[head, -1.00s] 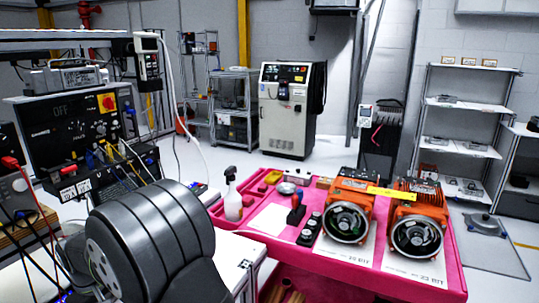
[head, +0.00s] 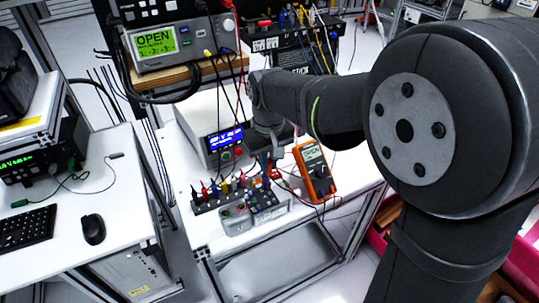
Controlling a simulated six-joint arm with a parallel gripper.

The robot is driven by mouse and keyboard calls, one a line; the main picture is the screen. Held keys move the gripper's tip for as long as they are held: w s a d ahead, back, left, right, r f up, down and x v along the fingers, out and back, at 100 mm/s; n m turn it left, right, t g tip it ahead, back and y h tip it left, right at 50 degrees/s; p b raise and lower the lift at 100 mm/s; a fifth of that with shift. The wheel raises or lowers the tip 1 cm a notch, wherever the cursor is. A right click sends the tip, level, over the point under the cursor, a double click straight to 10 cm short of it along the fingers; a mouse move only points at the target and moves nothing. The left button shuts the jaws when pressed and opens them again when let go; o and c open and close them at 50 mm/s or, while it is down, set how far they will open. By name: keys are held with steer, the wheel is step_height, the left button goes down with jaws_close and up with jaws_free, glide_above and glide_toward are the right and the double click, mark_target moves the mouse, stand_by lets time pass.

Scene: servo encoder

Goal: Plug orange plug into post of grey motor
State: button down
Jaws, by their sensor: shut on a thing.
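My gripper (head: 266,158) points down over the bench, above the right end of a row of coloured plugs. It is shut on a small plug, which looks like the orange plug (head: 275,173); the fingers partly hide it, and I cannot tell whether it is clear of the row. A grey unit with terminals on top (head: 238,219), which may be the grey motor, sits on the bench just in front of the row. Its posts are too small to make out singly.
The plug rack (head: 205,206) stands beside the grey unit. An orange multimeter (head: 314,172) stands close right of my gripper, with leads around it. A power supply (head: 212,130) with a blue display stands behind. Cables hang from instruments above. The bench front (head: 230,245) is clear.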

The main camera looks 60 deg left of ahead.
steer(key=shift+s+d+f, duration=0.1)
steer(key=shift+d+f, duration=0.1)
steer(key=shift+f, duration=1.5)
steer(key=shift+d+f, duration=0.2)
steer(key=shift+f, duration=1.45)
steer(key=shift+f, duration=0.25)
steer(key=c, duration=1.3)
jaws_free()
steer(key=shift+c, duration=0.2)
step_height(320, 180, up, 7)
